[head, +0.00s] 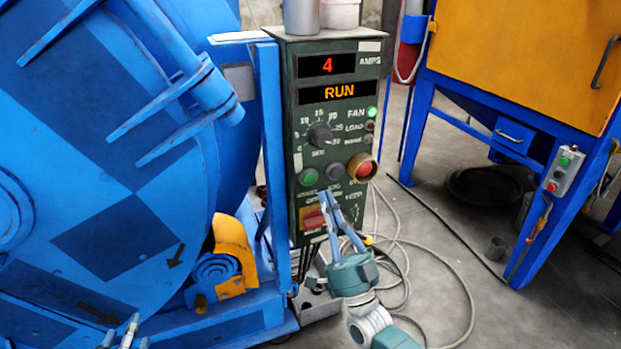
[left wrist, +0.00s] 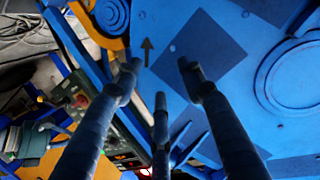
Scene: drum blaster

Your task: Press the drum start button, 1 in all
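The dark green control panel (head: 291,130) stands upright in the middle of the head view. The small labels are not legible enough to tell which is drum start. My right gripper (head: 328,194) is just below this row, fingertips close together, pointing up; contact cannot be told. My left gripper (head: 127,335) is low at left, fingers apart and empty; it also shows in the left wrist view (left wrist: 158,66).
The big blue drum (head: 110,240) fills the left side, with a yellow guard (head: 232,247) near its base. A red switch (head: 313,219) sits low on the panel. Cables (head: 440,250) lie on the floor. A yellow cabinet (head: 520,60) on blue legs stands at right.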

